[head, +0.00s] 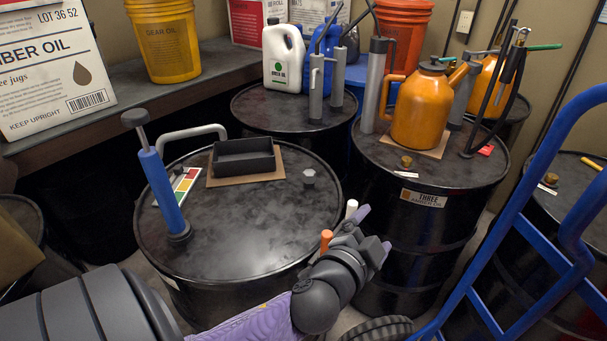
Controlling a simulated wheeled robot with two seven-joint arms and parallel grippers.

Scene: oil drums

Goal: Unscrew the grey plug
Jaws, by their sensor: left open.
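The grey plug (309,178) is a small grey hex-headed piece on the right part of the top of the near black drum (245,225). It sits near the drum's rim. My left gripper (375,230) is open, past the drum's right edge, to the right of and nearer than the plug, and apart from it. Its jaws point away to the upper right. A white peg-like piece and an orange one show beside the gripper; I cannot tell what they belong to. My right gripper is out of view.
The near drum also bears a blue hand pump (163,190), a black tray (244,158) on cardboard and a curved grey pipe (193,131). The drum at right holds an orange can (420,108) and a brass plug (406,161). A blue hand truck (545,200) stands at right.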

